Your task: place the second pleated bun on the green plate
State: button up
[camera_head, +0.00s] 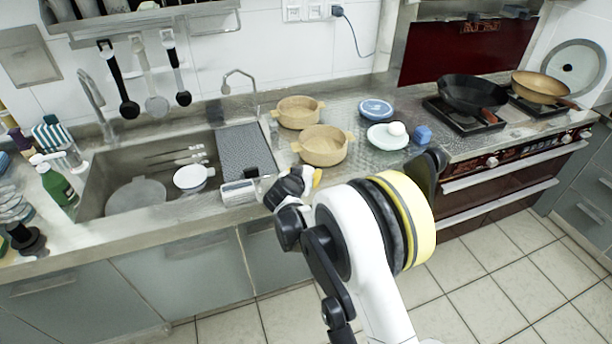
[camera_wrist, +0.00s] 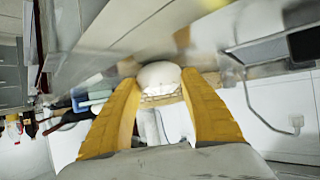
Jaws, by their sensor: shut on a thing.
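My gripper (camera_wrist: 160,88) has its two yellow fingers shut on a white rounded bun (camera_wrist: 158,72) in the wrist view. A pale, slightly greenish plate (camera_head: 381,142) lies on the counter, to the right of and beyond my gripper. Another white bun (camera_head: 397,128) sits on it, towards its right side.
Two tan handled baskets (camera_head: 323,146) (camera_head: 298,112) stand just beyond my gripper. A blue-topped round dish (camera_head: 376,107) and a blue cube (camera_head: 422,135) flank the plate. The sink (camera_head: 147,170) is left; a hob with a black pan (camera_head: 471,92) and a brown pan (camera_head: 541,85) is right.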

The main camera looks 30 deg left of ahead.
jog(key=o, duration=1.1)
